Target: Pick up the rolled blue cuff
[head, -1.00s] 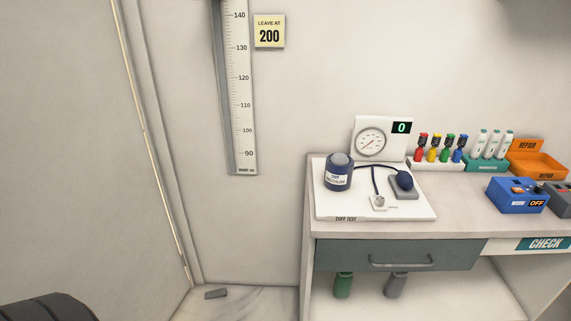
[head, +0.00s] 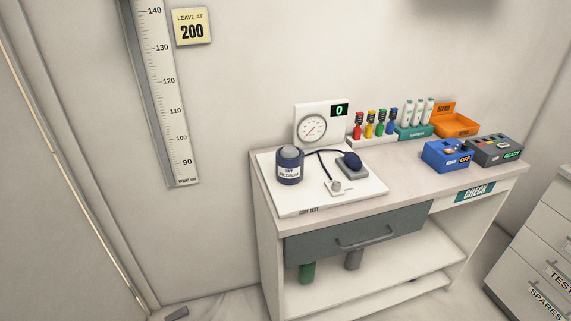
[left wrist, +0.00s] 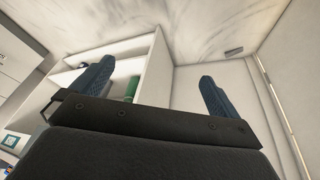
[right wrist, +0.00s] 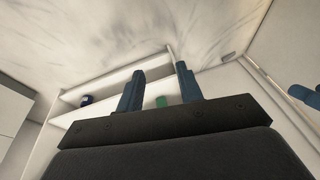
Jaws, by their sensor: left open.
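The rolled blue cuff (head: 289,174), dark blue with a white label and a grey top, stands upright on the white cuff test board (head: 340,199). The board lies at the left end of the bench top. A dark hose runs from near the cuff to a bulb (head: 352,161) on a grey block. Neither gripper shows in the head view. In the left wrist view my left gripper (left wrist: 155,83) is open and empty. In the right wrist view my right gripper (right wrist: 158,85) has its fingers apart with nothing between them. The cuff does not show in either wrist view.
A dial gauge (head: 313,127) stands behind the cuff. Coloured tubes (head: 375,124), an orange bin (head: 455,124), a blue box (head: 447,156) and a grey box (head: 495,150) are to the right. A drawer (head: 357,236) with a handle is below. Floor left of the bench is mostly clear.

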